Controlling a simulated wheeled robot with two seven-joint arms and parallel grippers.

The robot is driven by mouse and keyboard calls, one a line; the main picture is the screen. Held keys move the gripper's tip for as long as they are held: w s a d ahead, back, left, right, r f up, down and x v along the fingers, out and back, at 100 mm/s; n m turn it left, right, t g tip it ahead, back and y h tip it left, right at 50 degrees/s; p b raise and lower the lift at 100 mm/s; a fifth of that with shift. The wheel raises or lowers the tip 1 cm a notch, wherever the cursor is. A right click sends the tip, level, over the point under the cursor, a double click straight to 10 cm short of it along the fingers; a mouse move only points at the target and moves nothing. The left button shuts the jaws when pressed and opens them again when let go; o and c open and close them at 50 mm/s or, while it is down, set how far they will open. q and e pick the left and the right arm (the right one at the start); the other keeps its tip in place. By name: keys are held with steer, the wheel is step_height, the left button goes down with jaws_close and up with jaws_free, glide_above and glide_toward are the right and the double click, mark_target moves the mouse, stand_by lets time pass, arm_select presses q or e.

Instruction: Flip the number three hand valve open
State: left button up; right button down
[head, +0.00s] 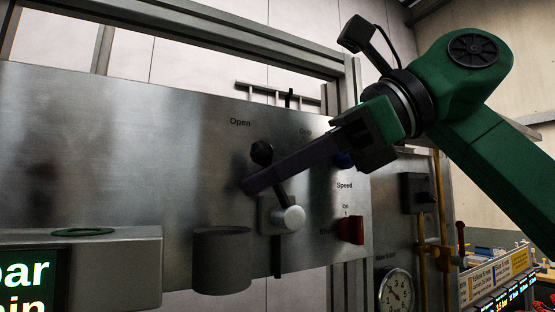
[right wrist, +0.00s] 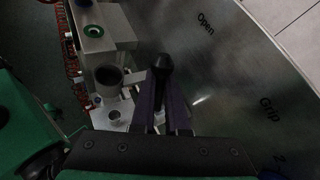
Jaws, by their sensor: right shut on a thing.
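A lever valve with a black ball knob (head: 262,152) and a pale round hub (head: 290,218) stands out from the steel panel. Its lever points up and slightly left, with the knob below the word "Open". The right gripper (head: 250,185) reaches in from the right with its dark fingers across the lever, between knob and hub. In the right wrist view the knob (right wrist: 161,64) shows just past the fingertips (right wrist: 162,98), which are shut on the lever. The fingers hide part of the lever shaft. I cannot read a number three on this valve. The left gripper is not in view.
The steel panel (head: 130,150) lies close behind the fingers. A grey cylindrical cup (head: 221,262) stands left of the hub. A red knob (head: 350,229) sits to the right, under "Speed". A gauge (head: 396,293) and brass pipes (head: 423,255) are at lower right.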

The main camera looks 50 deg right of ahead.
steer(key=shift+a, duration=0.1)
stand_by(0.5)
steer(key=c, duration=1.2)
jaws_free()
steer(key=shift+w, duration=0.1)
steer(key=shift+f, duration=0.1)
